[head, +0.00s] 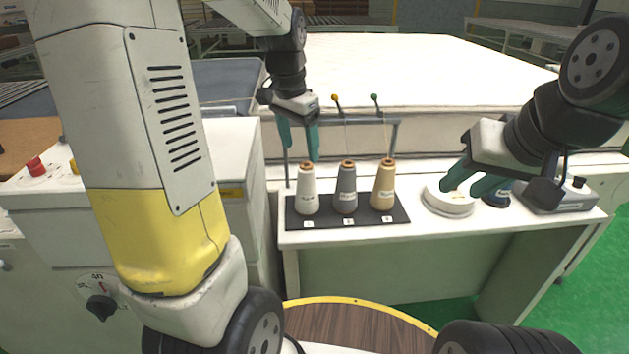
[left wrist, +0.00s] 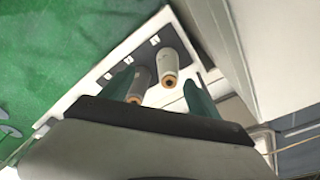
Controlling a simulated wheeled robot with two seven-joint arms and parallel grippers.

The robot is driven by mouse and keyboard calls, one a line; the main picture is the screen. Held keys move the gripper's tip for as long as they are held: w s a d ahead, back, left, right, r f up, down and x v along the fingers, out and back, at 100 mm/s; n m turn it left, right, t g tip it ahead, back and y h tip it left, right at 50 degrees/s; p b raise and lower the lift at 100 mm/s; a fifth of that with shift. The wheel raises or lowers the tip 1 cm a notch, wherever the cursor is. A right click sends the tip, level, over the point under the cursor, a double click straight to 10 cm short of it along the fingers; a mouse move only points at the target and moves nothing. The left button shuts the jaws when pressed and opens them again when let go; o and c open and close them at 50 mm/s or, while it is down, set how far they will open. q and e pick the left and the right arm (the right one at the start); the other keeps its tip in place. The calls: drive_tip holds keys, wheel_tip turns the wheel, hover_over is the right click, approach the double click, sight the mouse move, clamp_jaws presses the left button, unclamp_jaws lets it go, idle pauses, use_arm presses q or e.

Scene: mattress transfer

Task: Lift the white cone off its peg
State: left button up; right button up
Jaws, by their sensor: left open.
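The white cone (head: 307,192) stands upright at the left end of a dark mat (head: 340,221) on the white table, with a brown tip on top. A grey cone (head: 345,191) and a tan cone (head: 383,187) stand to its right. My left gripper (head: 301,150) is open and empty, just above the white cone's top. In the left wrist view the white cone (left wrist: 166,62) shows between the open fingers (left wrist: 160,92), apart from both; the grey cone (left wrist: 143,79) is partly hidden by one finger. The peg is hidden. My right gripper (head: 464,187) looks open above a round white object (head: 449,202).
A thin metal frame (head: 397,134) with a yellow and a green knob rises behind the cones. A large mattress (head: 400,65) lies behind. A white cabinet (head: 232,165) stands close to the left. A grey device (head: 560,196) sits at the table's right end.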

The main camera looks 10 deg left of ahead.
use_arm(q)
drive_tip(key=m+g, duration=0.2)
hover_over(307, 180)
drive_tip(key=w+a, duration=0.1)
drive_tip(key=w, duration=0.1)
wheel_tip(307, 180, down, 6)
drive_tip(key=f, duration=0.1)
drive_tip(key=shift+y, duration=0.4)
wheel_tip(307, 180, down, 8)
drive_tip(key=shift+w+d+r, duration=0.15)
drive_tip(key=shift+r, duration=0.1)
clamp_jaws()
